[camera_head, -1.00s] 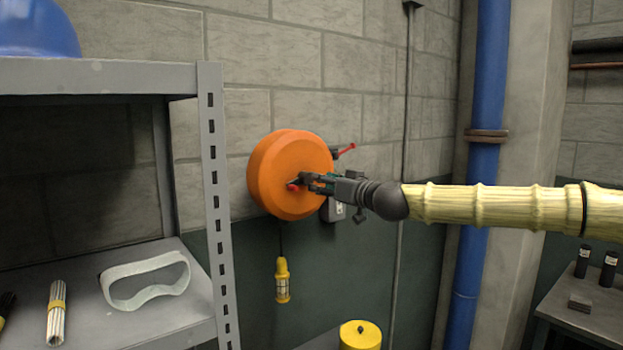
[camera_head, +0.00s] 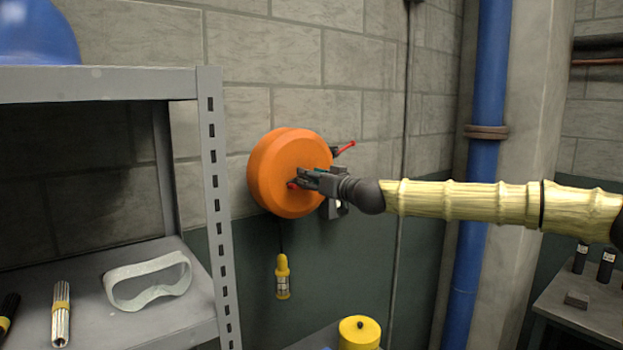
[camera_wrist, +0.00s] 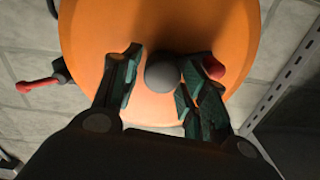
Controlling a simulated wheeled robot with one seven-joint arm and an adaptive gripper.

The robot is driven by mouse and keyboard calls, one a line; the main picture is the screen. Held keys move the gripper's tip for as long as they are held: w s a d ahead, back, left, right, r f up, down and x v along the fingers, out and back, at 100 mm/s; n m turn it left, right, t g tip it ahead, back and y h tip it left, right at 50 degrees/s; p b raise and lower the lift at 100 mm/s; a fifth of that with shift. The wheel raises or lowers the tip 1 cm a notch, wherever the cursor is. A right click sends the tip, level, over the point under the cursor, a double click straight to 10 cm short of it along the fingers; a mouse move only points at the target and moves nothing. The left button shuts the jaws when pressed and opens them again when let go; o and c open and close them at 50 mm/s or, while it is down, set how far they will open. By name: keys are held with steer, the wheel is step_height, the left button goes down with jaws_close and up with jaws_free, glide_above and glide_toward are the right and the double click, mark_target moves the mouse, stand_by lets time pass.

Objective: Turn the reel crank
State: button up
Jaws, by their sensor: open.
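The orange reel (camera_head: 282,165) is mounted on the block wall, and its round face fills much of the wrist view (camera_wrist: 180,25). A small red crank knob (camera_head: 291,186) shows at the reel's face, just beyond my gripper (camera_head: 305,179). In the wrist view my gripper (camera_wrist: 165,75) is open at the reel face. A grey rounded hub (camera_wrist: 162,73) lies between its fingers. The red knob (camera_wrist: 213,68) shows beside the right finger, partly hidden by it. Whether the finger touches the knob I cannot tell. The crank arm is mostly hidden.
A red-tipped lever (camera_head: 345,147) sticks out at the reel's right edge. A yellow lamp (camera_head: 282,277) hangs below on a cord. A blue pipe (camera_head: 480,200) runs down the wall at right.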

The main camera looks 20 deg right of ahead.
steer(key=c, duration=0.7)
steer(key=shift+c, duration=0.2)
steer(key=shift+f+b, duration=0.15)
steer(key=shift+b, duration=0.3)
steer(key=shift+m+b, duration=1.7)
steer(key=shift+b, duration=0.4)
steer(key=o, duration=0.7)
steer(key=shift+d, duration=0.1)
